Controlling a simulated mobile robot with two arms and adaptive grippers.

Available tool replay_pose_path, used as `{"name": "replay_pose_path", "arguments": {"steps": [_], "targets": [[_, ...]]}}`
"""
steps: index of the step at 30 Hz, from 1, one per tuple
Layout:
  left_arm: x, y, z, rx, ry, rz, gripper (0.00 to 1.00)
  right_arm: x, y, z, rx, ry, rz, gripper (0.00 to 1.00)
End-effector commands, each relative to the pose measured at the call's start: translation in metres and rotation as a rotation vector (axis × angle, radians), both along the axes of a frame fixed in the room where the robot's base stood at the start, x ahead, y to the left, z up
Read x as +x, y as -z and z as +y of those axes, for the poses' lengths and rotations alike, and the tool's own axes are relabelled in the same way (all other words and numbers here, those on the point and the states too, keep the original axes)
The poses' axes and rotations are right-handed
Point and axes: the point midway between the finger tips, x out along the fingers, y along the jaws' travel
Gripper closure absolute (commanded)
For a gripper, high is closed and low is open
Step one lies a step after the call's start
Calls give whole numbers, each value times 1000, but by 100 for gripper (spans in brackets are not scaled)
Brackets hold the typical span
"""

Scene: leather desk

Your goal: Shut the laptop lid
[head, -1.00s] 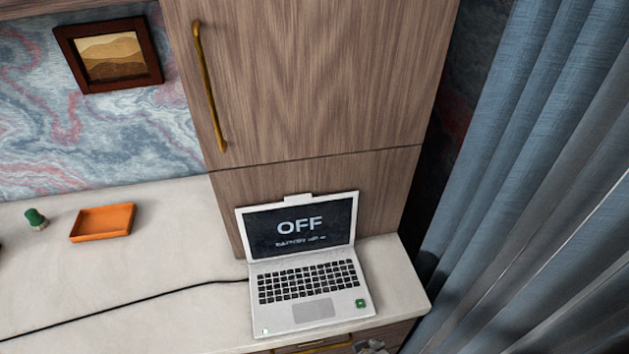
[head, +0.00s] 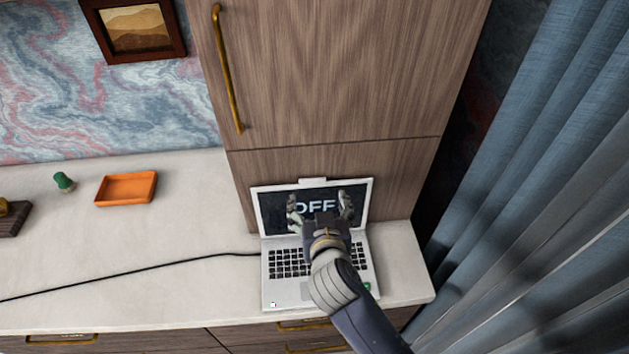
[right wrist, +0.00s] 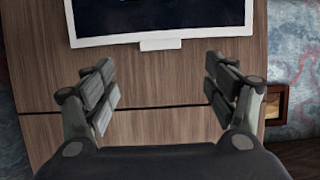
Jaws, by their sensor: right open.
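The white laptop (head: 275,295) stands open on the pale desktop, its lid raised and its screen reading "OFF". My right gripper (head: 319,200) is open and empty in front of the screen, and it hides part of the screen and the keyboard. In the right wrist view the lid's edge (right wrist: 200,33) with a small tab (right wrist: 160,44) lies beyond and between my open fingers (right wrist: 160,90). I see no contact with the lid. My left gripper is not in view.
A wooden cabinet (head: 330,75) rises right behind the laptop. A black cable (head: 130,270) runs left from it. An orange tray (head: 126,188) and a green object (head: 64,182) stand at the left. Blue curtains (head: 540,170) hang at the right.

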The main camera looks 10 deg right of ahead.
Motion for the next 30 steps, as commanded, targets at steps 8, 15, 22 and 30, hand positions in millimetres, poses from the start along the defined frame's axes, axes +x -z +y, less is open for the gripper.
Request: {"name": "replay_pose_path", "arguments": {"steps": [8, 15, 22, 30], "targets": [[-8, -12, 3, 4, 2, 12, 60, 34, 12, 0, -5, -1, 1, 22], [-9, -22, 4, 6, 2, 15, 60, 69, 28, -1, -5, -1, 3, 22], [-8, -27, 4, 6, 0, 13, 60, 90, 38, 0, -4, -2, 4, 22], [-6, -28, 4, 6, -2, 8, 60, 97, 42, 0, -2, -2, 3, 22]]}}
